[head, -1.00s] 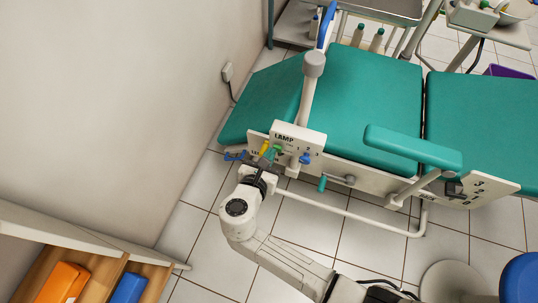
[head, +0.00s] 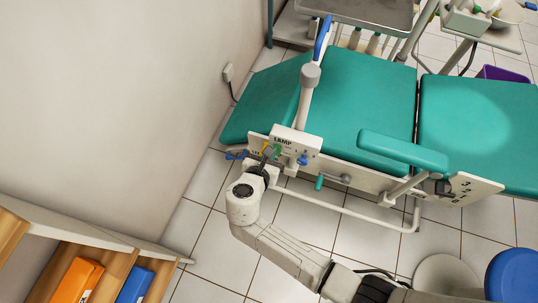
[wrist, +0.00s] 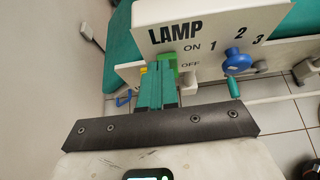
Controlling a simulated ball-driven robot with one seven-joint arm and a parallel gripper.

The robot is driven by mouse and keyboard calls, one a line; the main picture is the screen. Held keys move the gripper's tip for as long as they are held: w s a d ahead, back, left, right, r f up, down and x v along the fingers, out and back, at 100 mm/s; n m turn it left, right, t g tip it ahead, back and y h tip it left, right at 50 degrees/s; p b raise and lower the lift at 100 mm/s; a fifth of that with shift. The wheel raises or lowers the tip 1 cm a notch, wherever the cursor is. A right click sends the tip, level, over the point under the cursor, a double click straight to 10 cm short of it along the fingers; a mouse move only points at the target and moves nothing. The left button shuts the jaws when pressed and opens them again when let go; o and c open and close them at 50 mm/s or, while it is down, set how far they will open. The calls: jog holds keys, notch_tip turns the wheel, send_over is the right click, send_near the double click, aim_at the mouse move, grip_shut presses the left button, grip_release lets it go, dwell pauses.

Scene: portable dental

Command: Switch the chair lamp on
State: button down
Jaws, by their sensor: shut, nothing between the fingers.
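The lamp panel (head: 297,139) is a pale box on the side of the teal dental chair, marked LAMP. In the wrist view the panel (wrist: 212,32) shows ON above OFF beside a green switch (wrist: 168,60), partly hidden by my fingers. The switch also shows in the head view (head: 277,152). My gripper (head: 265,166) is shut and empty, with its fingertips (wrist: 160,68) right at the switch; I cannot tell whether they touch. A blue knob (wrist: 236,62) with numbers 1, 2, 3 sits to the right. A bright round patch of light lies on the right chair cushion (head: 485,110).
A yellow lever (head: 265,147) and a blue hook (head: 236,155) are left of the switch. A teal handle (head: 319,183) sticks out below the panel. The armrest (head: 403,151) is to the right, the wall (head: 110,110) to the left. A blue stool (head: 515,275) stands lower right.

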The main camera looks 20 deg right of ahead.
jog(key=shift+r, duration=0.2)
jog(key=shift+r+p, duration=0.65)
jog(key=shift+p, duration=0.3)
jog(key=shift+s+a, duration=0.1)
